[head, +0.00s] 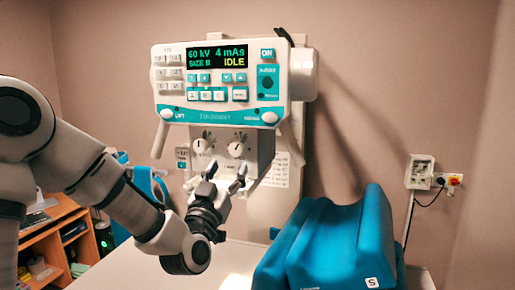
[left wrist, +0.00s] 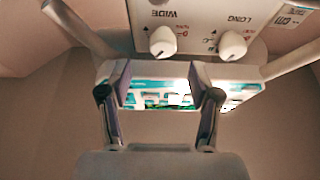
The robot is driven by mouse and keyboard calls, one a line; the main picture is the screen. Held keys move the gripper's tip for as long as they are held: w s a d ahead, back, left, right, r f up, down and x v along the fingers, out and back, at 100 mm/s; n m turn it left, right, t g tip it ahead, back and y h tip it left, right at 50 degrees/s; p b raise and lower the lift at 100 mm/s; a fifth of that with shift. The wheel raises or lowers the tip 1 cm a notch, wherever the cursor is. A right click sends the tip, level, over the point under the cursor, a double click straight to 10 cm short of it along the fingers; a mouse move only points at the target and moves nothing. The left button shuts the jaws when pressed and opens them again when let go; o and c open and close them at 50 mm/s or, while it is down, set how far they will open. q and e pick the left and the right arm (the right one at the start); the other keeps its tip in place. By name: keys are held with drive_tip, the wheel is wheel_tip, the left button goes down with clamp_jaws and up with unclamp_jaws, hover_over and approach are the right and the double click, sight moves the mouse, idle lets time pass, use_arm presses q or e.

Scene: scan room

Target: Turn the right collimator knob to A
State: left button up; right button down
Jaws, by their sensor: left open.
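The right collimator knob (head: 237,149) is a white round knob on the collimator's front face (head: 222,181). It appears at left in the inverted left wrist view (left wrist: 162,41), by the word WIDE. Its dark pointer mark points to the upper right in the head view; the letters around it are too small to read surely. The left knob (head: 201,147) sits beside it, by the word LONG in the left wrist view (left wrist: 232,46). My left gripper (head: 226,172) is open and empty, just below and in front of the knobs, apart from them. My right gripper is not seen.
The control console (head: 219,85) with a lit display stands above the collimator. A blue cushion (head: 330,240) lies on the white table (head: 232,268) at right. A wooden shelf (head: 50,236) is at left. A wall socket (head: 420,171) with a cable is at right.

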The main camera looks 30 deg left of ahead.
sight(235, 151)
use_arm(q)
drive_tip(key=p+x, duration=0.1)
drive_tip(key=x, duration=0.1)
drive_tip(key=p+x, duration=0.1)
drive_tip(key=x, duration=0.1)
drive_tip(key=p+x, duration=0.1)
drive_tip(key=x, duration=0.1)
drive_tip(key=shift+s+a+r+p, duration=0.1)
drive_tip(key=shift+s+a+p, duration=0.05)
drive_tip(key=shift+a+p, duration=0.2)
drive_tip(key=shift+w+d, duration=0.15)
drive_tip(key=shift+w, duration=0.4)
drive_tip(key=shift+s, duration=0.1)
drive_tip(key=shift+c, duration=0.3)
drive_tip(key=shift+s, duration=0.1)
drive_tip(key=c, duration=1.1)
